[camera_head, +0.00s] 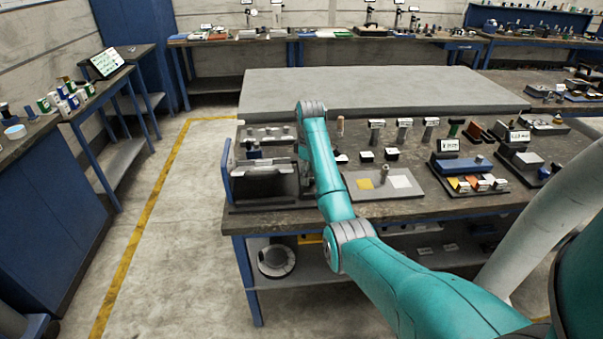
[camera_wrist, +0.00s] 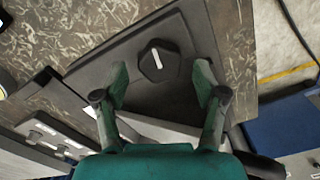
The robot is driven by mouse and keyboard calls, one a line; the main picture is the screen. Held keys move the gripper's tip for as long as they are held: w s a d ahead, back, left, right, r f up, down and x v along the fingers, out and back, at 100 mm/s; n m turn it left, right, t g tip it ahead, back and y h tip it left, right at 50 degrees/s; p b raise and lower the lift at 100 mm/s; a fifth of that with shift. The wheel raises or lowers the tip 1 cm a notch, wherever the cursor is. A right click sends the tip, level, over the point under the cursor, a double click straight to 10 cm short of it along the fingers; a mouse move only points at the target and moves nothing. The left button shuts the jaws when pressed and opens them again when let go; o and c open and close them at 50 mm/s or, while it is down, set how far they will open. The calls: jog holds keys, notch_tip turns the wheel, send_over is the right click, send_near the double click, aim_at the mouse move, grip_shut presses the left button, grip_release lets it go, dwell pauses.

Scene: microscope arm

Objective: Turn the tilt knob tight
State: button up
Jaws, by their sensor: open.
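In the wrist view, a black, many-sided knob (camera_wrist: 152,66) with a white line on its face sits on a dark plate (camera_wrist: 190,35). It looks like the tilt knob. My gripper (camera_wrist: 161,76) is open, with one finger on each side of the knob and a gap on both sides. The fingers appear above the plate; how far above I cannot tell. In the head view, a dark device (camera_head: 262,182) with a blue side piece stands at the left end of the workbench, beside my arm. My arm hides the gripper and knob there.
The workbench (camera_head: 290,222) also holds a grey tray with yellow and white squares (camera_head: 415,190), small black blocks and a device with a screen (camera_head: 448,146). In the wrist view, a light grey part (camera_wrist: 170,130) lies just below the knob. Floor shows beyond the bench's edge.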

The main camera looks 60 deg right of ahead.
jog(key=shift+f, duration=0.45)
jog(key=c, duration=1.1)
jog(key=shift+c, duration=0.2)
